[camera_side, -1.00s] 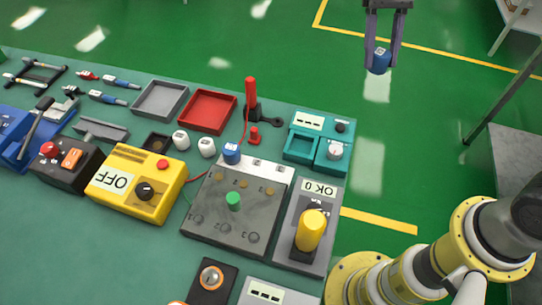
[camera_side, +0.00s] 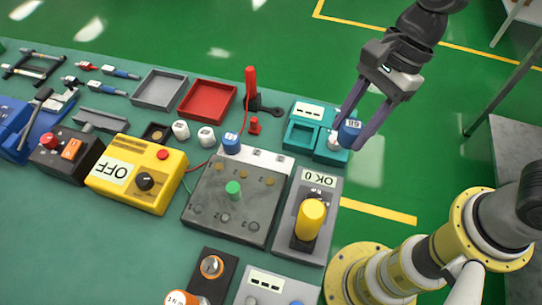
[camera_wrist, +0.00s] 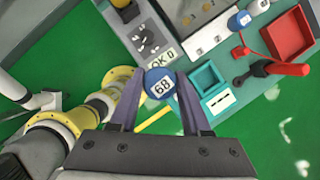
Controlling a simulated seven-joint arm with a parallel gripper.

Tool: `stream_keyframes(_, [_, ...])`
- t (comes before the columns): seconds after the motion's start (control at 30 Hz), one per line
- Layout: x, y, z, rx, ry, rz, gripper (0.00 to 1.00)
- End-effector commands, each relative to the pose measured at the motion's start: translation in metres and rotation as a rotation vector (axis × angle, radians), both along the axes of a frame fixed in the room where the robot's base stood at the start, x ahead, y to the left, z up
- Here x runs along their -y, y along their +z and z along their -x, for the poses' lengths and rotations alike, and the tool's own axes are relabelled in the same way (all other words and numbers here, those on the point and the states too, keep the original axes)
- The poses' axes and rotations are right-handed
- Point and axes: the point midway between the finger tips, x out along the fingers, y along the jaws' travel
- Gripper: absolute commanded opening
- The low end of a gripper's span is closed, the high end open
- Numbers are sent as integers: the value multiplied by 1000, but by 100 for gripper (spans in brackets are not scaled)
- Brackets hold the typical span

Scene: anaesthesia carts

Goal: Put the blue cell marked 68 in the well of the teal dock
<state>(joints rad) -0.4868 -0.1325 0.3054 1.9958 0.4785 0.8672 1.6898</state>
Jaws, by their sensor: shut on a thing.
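A blue cell (camera_side: 349,132) is held between the fingers of my gripper (camera_side: 352,136). The wrist view shows the cell (camera_wrist: 160,84) with a white label reading 68, between the fingertips of my gripper (camera_wrist: 158,92). The teal dock (camera_side: 297,160) stands at the table's right back corner. Its square well (camera_side: 303,135) looks empty in the side view. The wrist view shows the dock (camera_wrist: 210,84) just right of the cell.
Another blue cell (camera_side: 231,143) stands at the grey panel's (camera_side: 210,205) back edge. White cells (camera_side: 206,137) stand left of it. A red upright handle (camera_side: 250,85) rises left of the dock, beside a red tray (camera_side: 225,105). A yellow lever (camera_side: 311,220) stands in front of the dock.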

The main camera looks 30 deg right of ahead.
Motion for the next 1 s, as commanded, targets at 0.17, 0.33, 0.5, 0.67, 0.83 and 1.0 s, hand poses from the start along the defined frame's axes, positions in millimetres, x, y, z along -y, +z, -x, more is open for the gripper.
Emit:
stream_keyframes(0.17, [0, -13, 0, 0, 1, 0, 0])
stream_keyframes(0.33, [0, -13, -1, 1, 2, 0, 0])
stream_keyframes(0.5, [-3, -15, -4, 0, 2, 1, 0])
stream_keyframes(0.67, [-21, -28, -25, -3, 3, 2, 0])
stream_keyframes(0.83, [-47, -46, -54, -3, 2, 1, 0])
stream_keyframes(1.0, [-67, -69, -77, -4, 4, 3, 0])
